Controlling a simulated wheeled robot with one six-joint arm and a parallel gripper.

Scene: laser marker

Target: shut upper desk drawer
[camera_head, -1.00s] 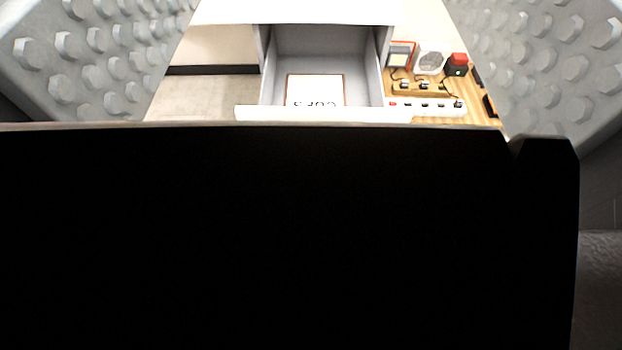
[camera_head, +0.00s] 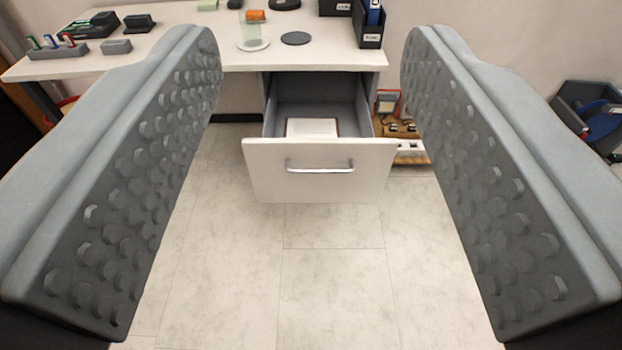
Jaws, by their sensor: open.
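The upper desk drawer (camera_head: 268,185) is pulled out from under the right part of the white desk (camera_head: 340,58). Its white front bears a horizontal metal handle (camera_head: 320,169). A sheet or box with a brown edge (camera_head: 312,127) lies inside on the drawer floor. My gripper (camera_head: 311,55) is open, its two grey studded fingers at the left and right of the picture. The drawer appears between the fingers, farther off, and nothing is held.
On the desk stand a glass on a white saucer (camera_head: 253,45), a dark round coaster (camera_head: 295,38) and a black file holder (camera_head: 370,28). A wooden board with devices (camera_head: 400,130) is right of the drawer. A dark bin (camera_head: 590,115) stands far right. The floor (camera_head: 330,270) before the drawer is clear.

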